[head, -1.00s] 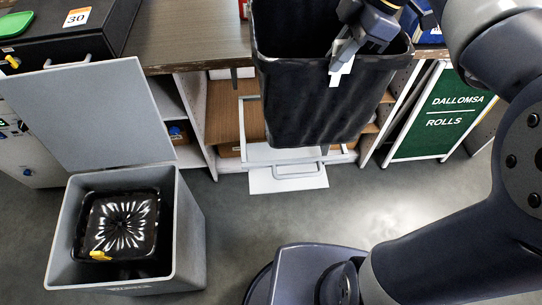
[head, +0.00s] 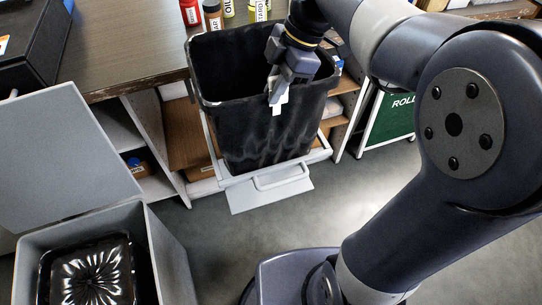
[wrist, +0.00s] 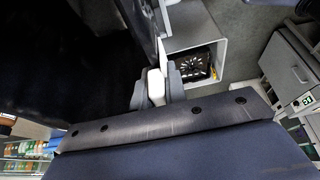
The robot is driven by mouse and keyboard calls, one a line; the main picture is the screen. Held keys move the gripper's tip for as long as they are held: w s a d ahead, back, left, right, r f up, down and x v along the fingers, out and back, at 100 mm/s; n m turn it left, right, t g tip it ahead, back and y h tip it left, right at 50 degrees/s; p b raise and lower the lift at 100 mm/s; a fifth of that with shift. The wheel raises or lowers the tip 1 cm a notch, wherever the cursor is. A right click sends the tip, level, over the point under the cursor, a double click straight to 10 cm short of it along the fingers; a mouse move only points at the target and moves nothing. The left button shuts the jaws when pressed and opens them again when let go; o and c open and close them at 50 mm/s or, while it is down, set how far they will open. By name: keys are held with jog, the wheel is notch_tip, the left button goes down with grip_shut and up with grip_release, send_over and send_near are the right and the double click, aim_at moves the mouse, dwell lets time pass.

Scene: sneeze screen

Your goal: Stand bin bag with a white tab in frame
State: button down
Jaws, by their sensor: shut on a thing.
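The black bin bag (head: 240,125), an open-topped bin-shaped bag, hangs upright in the middle of the head view. Its white tab (head: 280,106) is on its front rim at the right. My gripper (head: 278,92) is shut on the bag at the tab; the white tab also shows between the fingers in the wrist view (wrist: 156,86). The light grey frame (head: 317,156) is pulled out from the counter, below and around the bag's lower part. Whether the bag's bottom touches the frame's base is hidden.
A grey bin (head: 165,255) with its lid (head: 60,155) up stands at the lower left, a shiny black bag inside. Bottles (head: 212,14) stand on the counter (head: 120,50) behind. A green sign (head: 388,122) is at the right. The floor in front is clear.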

aim_at(294, 120)
notch_tip(294, 120, down, 22)
jog(key=shift+r+b, duration=0.15)
jog(key=shift+b, duration=0.65)
jog(key=shift+f, duration=0.2)
jog(key=c, duration=1.4)
grip_release()
jog(key=shift+r, duration=0.1)
jog(key=shift+c, duration=0.2)
jog(key=shift+r, duration=0.1)
jog(key=v, duration=1.2)
jog(key=shift+p, duration=0.4)
